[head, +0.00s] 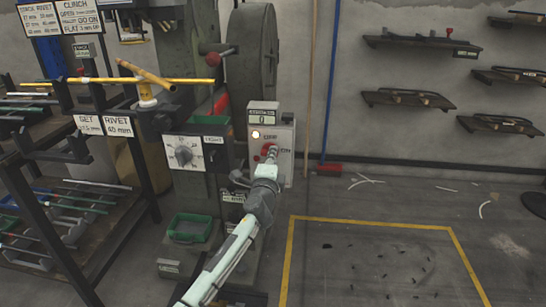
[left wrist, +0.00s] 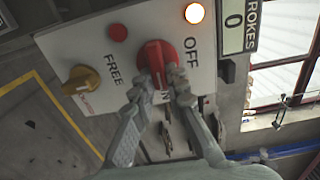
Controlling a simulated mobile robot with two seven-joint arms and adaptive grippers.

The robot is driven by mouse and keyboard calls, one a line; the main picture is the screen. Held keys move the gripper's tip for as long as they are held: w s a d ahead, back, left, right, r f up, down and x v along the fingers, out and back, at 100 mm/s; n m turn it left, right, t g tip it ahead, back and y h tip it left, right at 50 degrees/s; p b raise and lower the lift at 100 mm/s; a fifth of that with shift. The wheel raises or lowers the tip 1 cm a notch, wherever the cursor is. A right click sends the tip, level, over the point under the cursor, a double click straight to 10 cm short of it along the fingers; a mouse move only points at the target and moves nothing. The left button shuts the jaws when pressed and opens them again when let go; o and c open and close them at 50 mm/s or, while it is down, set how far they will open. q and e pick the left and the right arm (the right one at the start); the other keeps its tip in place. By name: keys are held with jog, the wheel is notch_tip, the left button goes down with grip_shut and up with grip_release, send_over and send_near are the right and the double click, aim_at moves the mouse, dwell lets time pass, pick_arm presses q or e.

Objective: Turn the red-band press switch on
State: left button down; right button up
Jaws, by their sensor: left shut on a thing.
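The press switch is a red rotary knob (left wrist: 153,56) on a pale control box (head: 286,137). In the left wrist view OFF is printed at one side of it, and a partly hidden label ending in N at another. My left gripper (left wrist: 158,80) has its fingers on both sides of the knob and is shut on it; it also shows in the head view (head: 269,157), in front of the box. A lamp (left wrist: 194,13) near OFF glows warm white. The knob's exact pointing is hard to tell. No red band is clearly visible. My right gripper is out of view.
A yellow knob (left wrist: 80,82) by FREE and a small red button (left wrist: 117,32) share the panel. The stroke counter (left wrist: 234,22) reads 0. A dial box (head: 184,153) stands left of the control box. The floor inside the yellow outline (head: 370,222) is mostly clear.

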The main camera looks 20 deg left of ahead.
pick_arm(q)
jog(key=shift+f, duration=0.1)
jog(key=c, duration=1.5)
grip_release()
jog(key=shift+c, duration=0.2)
jog(key=v, duration=1.2)
jog(key=shift+s, duration=0.1)
